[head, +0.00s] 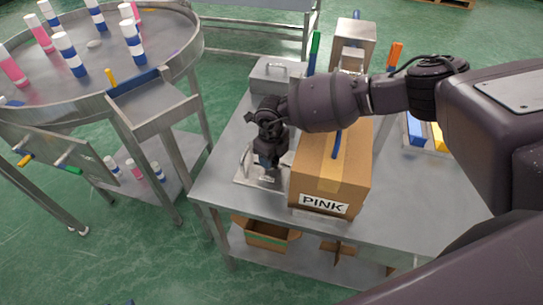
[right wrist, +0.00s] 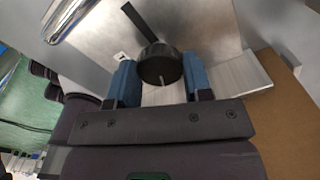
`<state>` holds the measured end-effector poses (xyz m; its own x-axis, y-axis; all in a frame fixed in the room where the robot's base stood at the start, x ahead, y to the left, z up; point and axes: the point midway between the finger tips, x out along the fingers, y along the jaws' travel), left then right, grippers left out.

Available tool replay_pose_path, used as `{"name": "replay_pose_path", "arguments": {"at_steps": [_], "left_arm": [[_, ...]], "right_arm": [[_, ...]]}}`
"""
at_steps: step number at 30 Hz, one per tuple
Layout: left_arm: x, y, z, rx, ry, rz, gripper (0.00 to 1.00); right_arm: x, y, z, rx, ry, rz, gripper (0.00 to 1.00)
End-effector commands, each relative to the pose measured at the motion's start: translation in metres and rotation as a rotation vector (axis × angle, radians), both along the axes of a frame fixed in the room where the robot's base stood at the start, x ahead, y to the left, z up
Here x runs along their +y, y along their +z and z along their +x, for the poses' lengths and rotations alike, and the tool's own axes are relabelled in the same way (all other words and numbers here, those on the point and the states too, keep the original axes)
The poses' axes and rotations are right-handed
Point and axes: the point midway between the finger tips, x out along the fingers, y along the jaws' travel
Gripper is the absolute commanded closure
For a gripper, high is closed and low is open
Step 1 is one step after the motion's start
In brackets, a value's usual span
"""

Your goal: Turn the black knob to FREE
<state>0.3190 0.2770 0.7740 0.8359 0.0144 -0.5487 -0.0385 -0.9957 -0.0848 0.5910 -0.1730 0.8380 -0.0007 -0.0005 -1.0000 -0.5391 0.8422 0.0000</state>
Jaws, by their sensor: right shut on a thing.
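The black knob (right wrist: 160,62) shows in the right wrist view, in front of a metal panel (right wrist: 185,22). A pale line marks its near face. My right gripper (right wrist: 160,80) has a blue fingertip on each side of the knob and is shut on it. In the head view my right gripper (head: 268,155) points down beside the cardboard box, and it hides the knob. A black strip (right wrist: 138,22) and a small white label (right wrist: 121,56) lie on the panel near the knob. I cannot read FREE anywhere. My left gripper is not in view.
A cardboard box (head: 308,172) labelled PINK stands close to the right of my gripper on the steel table (head: 425,205). A metal box with a handle (head: 278,73) is behind. A round table (head: 110,65) with several pink and blue-striped cans stands left.

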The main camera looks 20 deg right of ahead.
Motion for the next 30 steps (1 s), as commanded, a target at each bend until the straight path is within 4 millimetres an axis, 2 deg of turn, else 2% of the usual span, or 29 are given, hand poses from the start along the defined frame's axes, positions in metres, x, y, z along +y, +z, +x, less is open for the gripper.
{"name": "replay_pose_path", "arguments": {"at_steps": [6,15,30], "left_arm": [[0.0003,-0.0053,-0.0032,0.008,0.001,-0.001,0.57],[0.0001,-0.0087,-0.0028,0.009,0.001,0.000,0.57],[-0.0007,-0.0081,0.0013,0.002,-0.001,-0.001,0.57]], "right_arm": [[0.0005,-0.0002,0.0004,-0.001,0.181,0.002,0.78],[0.0005,0.0001,0.0005,-0.002,0.352,0.002,0.78],[0.0006,0.0009,0.0007,-0.002,0.425,0.002,0.78]]}}
